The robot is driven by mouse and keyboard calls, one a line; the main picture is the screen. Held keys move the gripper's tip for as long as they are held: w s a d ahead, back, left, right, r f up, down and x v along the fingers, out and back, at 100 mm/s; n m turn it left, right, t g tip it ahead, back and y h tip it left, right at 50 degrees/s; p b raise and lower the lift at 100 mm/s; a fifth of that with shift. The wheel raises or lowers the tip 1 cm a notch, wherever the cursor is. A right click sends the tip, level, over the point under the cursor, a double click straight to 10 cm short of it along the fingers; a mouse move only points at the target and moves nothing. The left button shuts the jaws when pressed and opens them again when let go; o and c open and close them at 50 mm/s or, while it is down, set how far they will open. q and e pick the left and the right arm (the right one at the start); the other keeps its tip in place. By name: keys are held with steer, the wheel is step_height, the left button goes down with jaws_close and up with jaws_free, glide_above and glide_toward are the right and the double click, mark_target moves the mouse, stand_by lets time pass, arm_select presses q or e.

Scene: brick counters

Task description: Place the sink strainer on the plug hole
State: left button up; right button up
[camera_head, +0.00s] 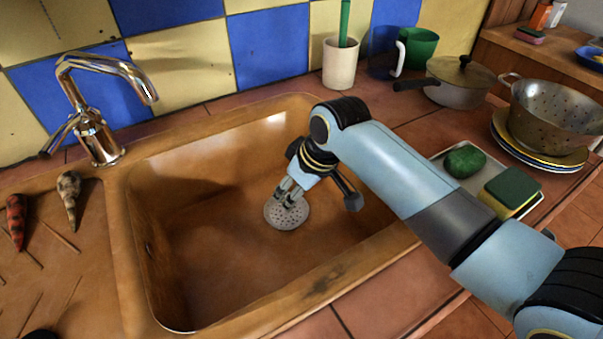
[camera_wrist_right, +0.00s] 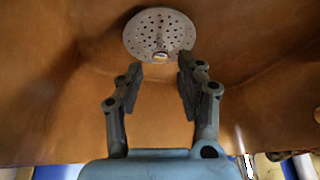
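The sink strainer (camera_head: 285,216), a round grey perforated metal disc with a small knob, is low in the brown sink basin (camera_head: 215,270). It also shows at the top of the right wrist view (camera_wrist_right: 158,32). My right gripper (camera_head: 287,193) reaches down into the basin over the strainer. In the right wrist view its two fingers (camera_wrist_right: 161,68) are apart, with the knob near the gap between their tips and nothing clamped. The plug hole is not visible, and I cannot tell whether the strainer covers it. My left gripper is not in view.
A chrome faucet (camera_head: 97,140) stands left of the basin. Right of it are a tray with a green scrubber (camera_head: 464,161) and sponge (camera_head: 511,189), a colander (camera_head: 560,112) on plates and a pot (camera_head: 460,85). Carrot-like vegetables (camera_head: 16,222) lie on the left drainboard.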

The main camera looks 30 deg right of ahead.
steer(key=v, duration=0.6)
steer(key=shift+p, duration=0.4)
steer(key=shift+r, duration=0.15)
